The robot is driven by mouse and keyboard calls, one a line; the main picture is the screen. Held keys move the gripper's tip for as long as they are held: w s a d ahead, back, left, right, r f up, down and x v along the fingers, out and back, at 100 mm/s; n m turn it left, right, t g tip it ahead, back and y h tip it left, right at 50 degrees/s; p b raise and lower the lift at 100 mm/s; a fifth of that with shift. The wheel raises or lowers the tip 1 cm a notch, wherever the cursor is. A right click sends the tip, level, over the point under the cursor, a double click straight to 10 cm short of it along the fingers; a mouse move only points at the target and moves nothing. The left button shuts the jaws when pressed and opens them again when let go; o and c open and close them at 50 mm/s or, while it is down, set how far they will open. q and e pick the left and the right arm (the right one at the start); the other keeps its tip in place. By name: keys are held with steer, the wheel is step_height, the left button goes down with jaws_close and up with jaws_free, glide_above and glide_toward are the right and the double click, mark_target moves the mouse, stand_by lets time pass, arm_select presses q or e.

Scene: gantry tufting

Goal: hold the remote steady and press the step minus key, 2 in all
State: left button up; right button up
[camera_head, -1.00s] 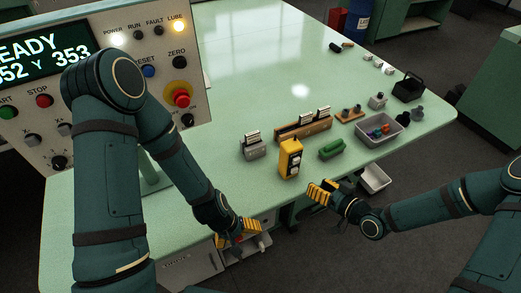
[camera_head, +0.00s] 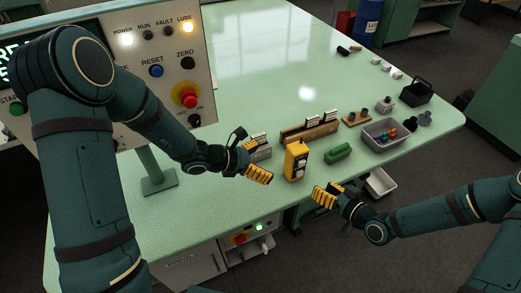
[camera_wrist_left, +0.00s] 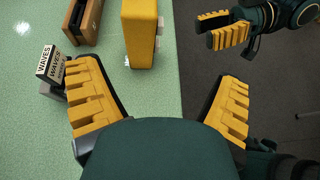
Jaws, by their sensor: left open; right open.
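The yellow remote (camera_head: 296,160) stands upright near the front edge of the green table, with pale keys on its right side. It also shows in the left wrist view (camera_wrist_left: 139,32), ahead of the left fingers. I cannot tell which key is step minus. My left gripper (camera_head: 257,163) is open and empty, just left of the remote and apart from it. In the left wrist view its two yellow-padded fingers (camera_wrist_left: 160,108) are spread wide. My right gripper (camera_head: 328,195) is open, to the right of the remote and beyond the table's front edge. It also shows in the left wrist view (camera_wrist_left: 219,30).
A grey holder with labelled cards (camera_head: 261,152) is close behind the left gripper. A wooden card rack (camera_head: 309,134), a green object (camera_head: 338,152) and a grey bin (camera_head: 386,140) stand nearby. A control panel (camera_head: 169,55) rises at left. The table's left middle is clear.

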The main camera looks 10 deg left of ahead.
mark_target(291, 150)
arm_select(q)
steer(key=shift+n+t, duration=0.7)
steer(key=x, duration=0.4)
steer(key=w+r+x, duration=0.1)
steer(key=x, duration=0.4)
steer(key=w+r+x, duration=0.1)
steer(key=x, duration=0.3)
steer(key=shift+w+a, duration=0.1)
steer(key=shift+w, duration=0.25)
steer(key=c, duration=1.4)
arm_select(e)
jaws_close()
